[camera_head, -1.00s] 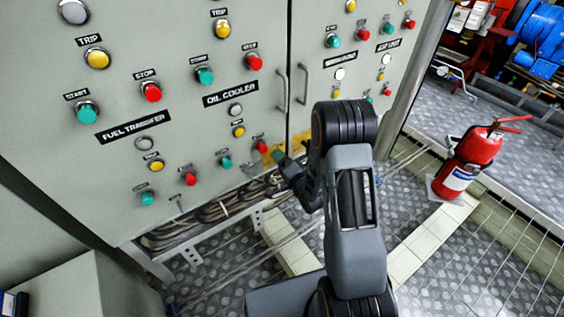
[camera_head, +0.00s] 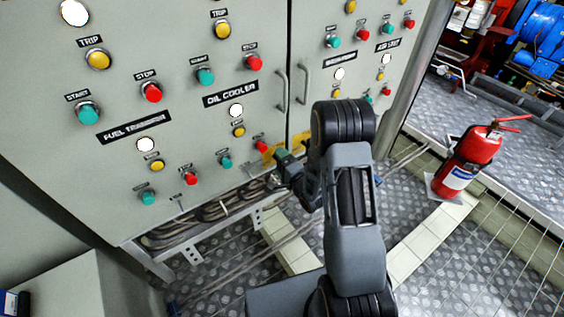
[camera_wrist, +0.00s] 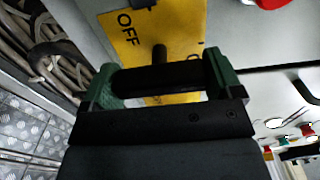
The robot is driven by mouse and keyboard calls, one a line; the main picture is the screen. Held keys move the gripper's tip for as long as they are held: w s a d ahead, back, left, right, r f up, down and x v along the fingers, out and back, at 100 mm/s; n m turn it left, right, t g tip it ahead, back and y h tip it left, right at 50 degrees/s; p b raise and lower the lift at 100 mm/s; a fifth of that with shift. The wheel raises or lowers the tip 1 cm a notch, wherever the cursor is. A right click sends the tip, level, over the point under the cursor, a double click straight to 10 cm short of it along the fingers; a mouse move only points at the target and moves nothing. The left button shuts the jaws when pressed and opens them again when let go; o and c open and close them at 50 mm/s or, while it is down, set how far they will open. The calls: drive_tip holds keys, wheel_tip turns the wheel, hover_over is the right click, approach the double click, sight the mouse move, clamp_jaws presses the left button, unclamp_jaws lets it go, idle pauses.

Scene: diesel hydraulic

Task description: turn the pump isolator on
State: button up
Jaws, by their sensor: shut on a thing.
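The pump isolator has a yellow plate (camera_wrist: 182,28) with a black OFF label at its upper left in the wrist view. A second label is mostly hidden behind the handle. The dark isolator handle (camera_wrist: 158,82) lies across between the green fingertips of my gripper (camera_wrist: 162,76), which is shut on it. A short dark post stands on the plate behind the handle. In the head view, parts of the yellow plate (camera_head: 302,141) show low on the grey cabinet, beside my gripper (camera_head: 283,156). My arm hides the rest, and the handle's exact angle is hard to tell there.
The grey cabinet (camera_head: 188,40) carries several buttons and lit white lamps (camera_head: 236,110). A red button (camera_head: 261,146) is close to my gripper. Cables (camera_head: 215,210) run below the cabinet. A red fire extinguisher (camera_head: 470,160) stands at the right.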

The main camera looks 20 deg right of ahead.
drive_tip(key=o, duration=0.7)
drive_tip(key=shift+p+v, duration=2.1)
drive_tip(key=shift+v, duration=4.8)
